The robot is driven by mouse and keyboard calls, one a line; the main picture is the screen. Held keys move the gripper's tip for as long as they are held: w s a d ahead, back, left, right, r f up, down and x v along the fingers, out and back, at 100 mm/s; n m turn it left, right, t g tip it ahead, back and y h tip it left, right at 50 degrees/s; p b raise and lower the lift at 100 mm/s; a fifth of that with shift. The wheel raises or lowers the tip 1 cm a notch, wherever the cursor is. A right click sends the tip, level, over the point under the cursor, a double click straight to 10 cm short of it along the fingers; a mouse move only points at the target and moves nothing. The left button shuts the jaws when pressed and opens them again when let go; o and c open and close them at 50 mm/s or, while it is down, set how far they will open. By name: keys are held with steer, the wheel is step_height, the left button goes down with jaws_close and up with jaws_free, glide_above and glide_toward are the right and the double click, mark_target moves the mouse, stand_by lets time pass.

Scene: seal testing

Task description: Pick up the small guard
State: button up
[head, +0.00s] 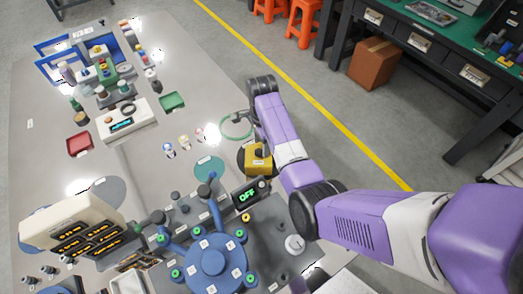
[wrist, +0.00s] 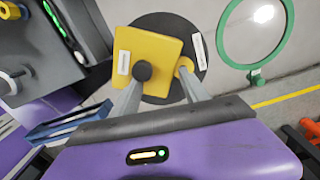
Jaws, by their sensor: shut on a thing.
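What I take to be the small guard is a yellow, square-cornered piece (wrist: 160,50) with a white label too small to read. It also shows in the head view (head: 258,158), at the edge of a dark round pad (wrist: 180,22). My gripper (wrist: 163,72) is at the yellow piece in the wrist view, its two grey fingers reaching its near side. It is shut on the piece. A dark round knob shows at the left finger's end. In the head view my arm hides the fingers. I cannot tell whether the piece touches the pad.
A green ring (head: 237,127) lies beyond the pad; it also shows in the wrist view (wrist: 252,35). Small figures (head: 184,141) and a green tray (head: 172,100) are to the left.

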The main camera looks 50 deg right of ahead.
steer(key=shift+s+f, duration=0.2)
steer(key=shift+f, duration=0.45)
jaws_close()
steer(key=shift+r, duration=0.15)
steer(key=shift+w+d+r, duration=0.1)
steer(key=shift+r, duration=0.35)
step_height(320, 180, up, 19)
steer(key=p, duration=0.4)
steer(key=shift+w+r, duration=0.15)
steer(key=shift+r, duration=0.05)
steer(key=o, duration=1.3)
jaws_free()
steer(key=shift+c, duration=0.2)
